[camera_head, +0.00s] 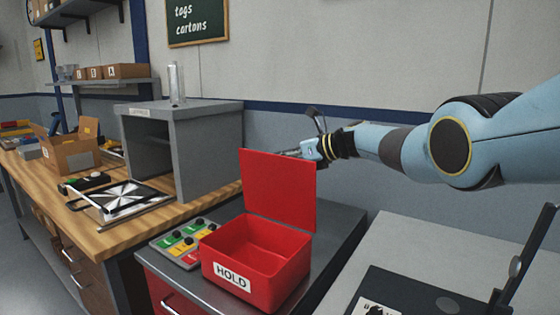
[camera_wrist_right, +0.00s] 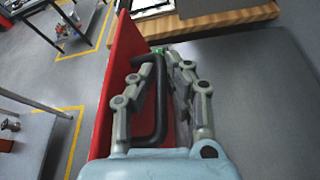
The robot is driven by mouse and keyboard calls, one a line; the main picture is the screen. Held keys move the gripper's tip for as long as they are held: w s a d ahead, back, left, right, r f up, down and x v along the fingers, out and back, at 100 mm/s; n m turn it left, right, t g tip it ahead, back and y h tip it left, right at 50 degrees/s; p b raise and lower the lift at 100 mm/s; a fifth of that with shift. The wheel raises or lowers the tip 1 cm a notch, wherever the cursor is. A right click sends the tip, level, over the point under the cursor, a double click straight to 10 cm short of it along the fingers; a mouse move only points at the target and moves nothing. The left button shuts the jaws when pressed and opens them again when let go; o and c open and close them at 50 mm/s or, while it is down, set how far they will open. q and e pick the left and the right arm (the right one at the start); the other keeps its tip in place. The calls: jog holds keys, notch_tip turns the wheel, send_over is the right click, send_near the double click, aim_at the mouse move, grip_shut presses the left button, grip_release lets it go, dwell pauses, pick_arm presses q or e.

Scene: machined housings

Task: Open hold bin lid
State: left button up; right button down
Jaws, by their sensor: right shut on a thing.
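The red hold bin (camera_head: 285,280) stands on a grey cabinet top with a white label reading HOLD on its front. Its red lid (camera_head: 278,190) stands up near vertical at the back edge, and the bin's inside looks empty. My right gripper (camera_head: 300,152) is behind the lid near its upper right edge. In the right wrist view, my right gripper (camera_wrist_right: 160,62) is shut on the black handle (camera_wrist_right: 158,115) of the lid, with fingers on both sides of it. The lid also shows there as a red panel (camera_wrist_right: 115,85). My left gripper is not in view.
A button panel (camera_head: 184,244) with coloured keys sits left of the bin. A grey box-like cabinet (camera_head: 190,150) stands on the wooden bench behind it. A dark device (camera_head: 405,295) lies on the light table at right. The bin's front is unobstructed.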

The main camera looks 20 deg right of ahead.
jog(key=c, duration=1.6)
grip_release()
jog(key=shift+c, duration=0.2)
jog(key=shift+v, duration=0.8)
jog(key=v, duration=1)
jog(key=shift+s+d, duration=0.15)
jog(key=shift+f, duration=0.1)
